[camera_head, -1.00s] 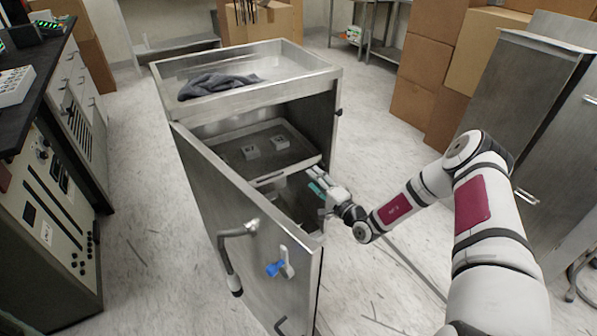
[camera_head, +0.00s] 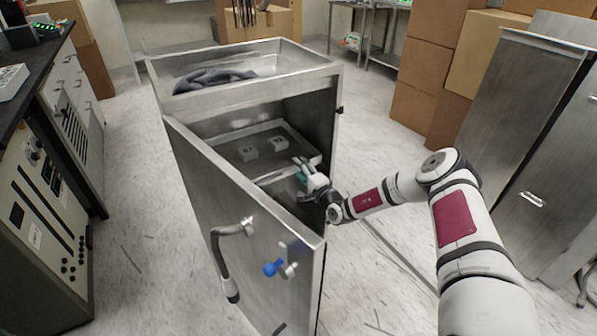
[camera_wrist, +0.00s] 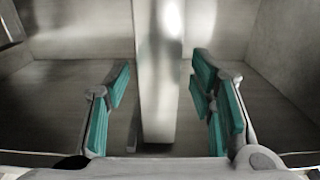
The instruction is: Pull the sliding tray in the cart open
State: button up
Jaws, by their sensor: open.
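The sliding tray (camera_head: 272,177) is a grey metal tray inside the cart (camera_head: 250,103), with two small white blocks (camera_head: 263,148) on it. The cart's door (camera_head: 200,180) stands open toward the front left. My gripper (camera_head: 300,174) is at the right part of the tray's front edge. In the wrist view my gripper (camera_wrist: 160,88) is open, with one teal-padded finger on each side of an upright-looking metal strip (camera_wrist: 158,60), which appears to be the tray's front lip. Gaps show between the pads and the strip.
The open door, with a curved handle (camera_head: 222,260) and blue knob (camera_head: 272,268), stands left of my arm. A dark cloth (camera_head: 212,80) lies in the cart's top. Cardboard boxes (camera_head: 425,80) and a metal cabinet (camera_head: 515,150) stand right. A bench (camera_head: 50,180) stands left.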

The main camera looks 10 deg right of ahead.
jog(key=shift+w+a, duration=0.25)
jog(key=shift+w, duration=0.45)
jog(key=shift+c, duration=0.6)
